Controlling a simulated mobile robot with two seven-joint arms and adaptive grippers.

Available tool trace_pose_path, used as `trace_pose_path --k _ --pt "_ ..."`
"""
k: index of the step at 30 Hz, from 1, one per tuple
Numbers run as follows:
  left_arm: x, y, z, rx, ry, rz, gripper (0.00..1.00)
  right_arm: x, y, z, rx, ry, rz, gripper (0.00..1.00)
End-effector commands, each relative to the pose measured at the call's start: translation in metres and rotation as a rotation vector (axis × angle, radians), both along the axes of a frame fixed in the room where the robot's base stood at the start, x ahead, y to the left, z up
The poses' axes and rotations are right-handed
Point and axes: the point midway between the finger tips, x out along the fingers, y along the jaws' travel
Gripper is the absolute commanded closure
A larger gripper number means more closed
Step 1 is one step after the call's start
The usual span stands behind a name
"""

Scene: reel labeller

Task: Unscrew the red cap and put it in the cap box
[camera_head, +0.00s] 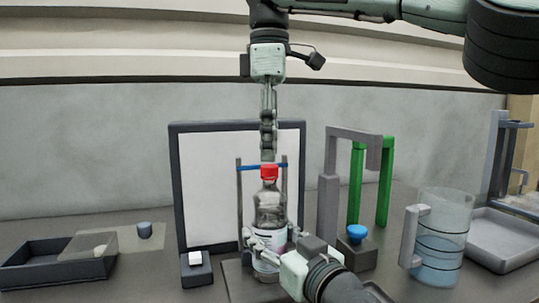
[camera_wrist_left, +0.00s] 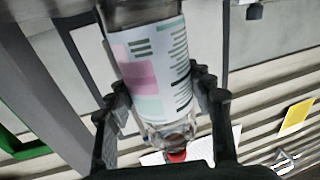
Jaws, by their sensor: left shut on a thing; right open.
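A clear bottle (camera_head: 269,204) with a printed label and a red cap (camera_head: 269,171) stands upright in the middle of the head view. My left gripper (camera_head: 266,244) is shut around its lower body; in the left wrist view the fingers (camera_wrist_left: 165,100) flank the labelled bottle (camera_wrist_left: 150,70), and the red cap (camera_wrist_left: 177,156) shows at the bottom. My right gripper (camera_head: 267,155) points down right above the cap, open and seen edge-on; whether it touches the cap is unclear. A dark open box (camera_head: 60,272) at the far left, possibly the cap box, holds a pale round thing.
A framed white panel (camera_head: 215,185) stands behind the bottle, with thin posts and a blue bar beside it. A grey and green frame (camera_head: 385,180) with a blue knob (camera_head: 357,232) stands to the right. A measuring jug (camera_head: 442,245) and grey tray (camera_head: 500,240) are further right.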

Motion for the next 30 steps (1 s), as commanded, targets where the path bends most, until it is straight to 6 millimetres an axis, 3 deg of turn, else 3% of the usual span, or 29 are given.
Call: trace_pose_path --k 6,17,27,30 --pt "0.0 0.0 0.0 0.0 0.0 0.0 1.0 0.0 0.0 -0.024 0.0 0.0 0.0 0.58" --pt "0.0 0.0 0.0 0.0 0.001 0.0 1.0 0.0 0.0 -0.029 0.0 0.0 -0.001 0.58" --pt "0.0 0.0 0.0 0.0 0.001 0.0 1.0 0.0 0.0 -0.029 0.0 0.0 0.0 0.99" --pt "0.0 0.0 0.0 0.0 0.001 0.0 1.0 0.0 0.0 -0.029 0.0 0.0 0.0 1.0"
